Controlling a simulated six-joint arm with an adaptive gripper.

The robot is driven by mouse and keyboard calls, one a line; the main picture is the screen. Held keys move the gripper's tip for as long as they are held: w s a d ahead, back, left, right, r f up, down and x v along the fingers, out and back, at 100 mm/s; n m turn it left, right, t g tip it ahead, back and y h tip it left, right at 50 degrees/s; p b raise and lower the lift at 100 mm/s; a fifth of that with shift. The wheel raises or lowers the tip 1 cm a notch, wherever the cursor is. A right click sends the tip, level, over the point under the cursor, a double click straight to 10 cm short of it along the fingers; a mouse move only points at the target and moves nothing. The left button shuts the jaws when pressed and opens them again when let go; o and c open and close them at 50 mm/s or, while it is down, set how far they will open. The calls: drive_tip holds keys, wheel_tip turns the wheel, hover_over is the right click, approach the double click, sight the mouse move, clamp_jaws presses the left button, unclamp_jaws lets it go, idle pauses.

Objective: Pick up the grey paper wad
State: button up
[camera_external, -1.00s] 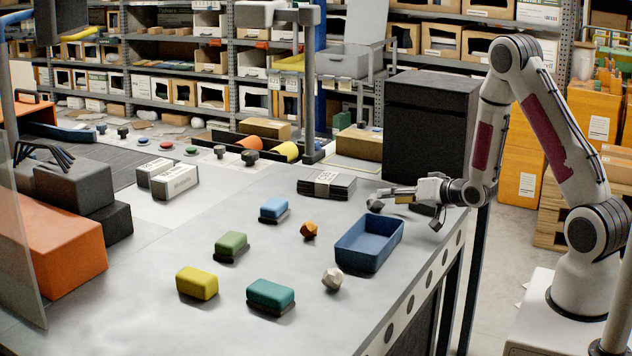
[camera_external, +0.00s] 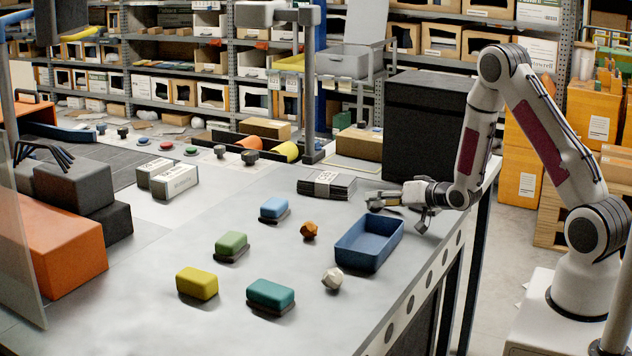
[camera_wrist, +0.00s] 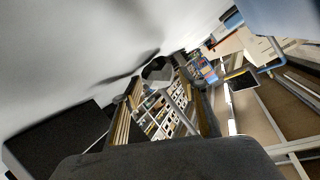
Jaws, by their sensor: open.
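The grey paper wad (camera_external: 332,278) is a small, pale, faceted lump on the grey table, in front of the blue tray and near the table's right edge. My gripper (camera_external: 399,211) is open and empty, with its fingers spread behind the blue tray's far right end. It is well apart from the wad, farther back and to the right. In the strongly tilted wrist view I cannot make out the wad.
The open blue tray (camera_external: 369,255) lies between my gripper and the wad. An orange-brown lump (camera_external: 309,230) and several coloured blocks, including a teal one (camera_external: 270,293), stand to the left. A black box (camera_external: 428,130) stands behind my gripper.

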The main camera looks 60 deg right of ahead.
drive_tip(key=shift+c, duration=0.4)
drive_tip(key=c, duration=0.5)
drive_tip(key=shift+r, duration=0.1)
drive_tip(key=shift+r, duration=4.9)
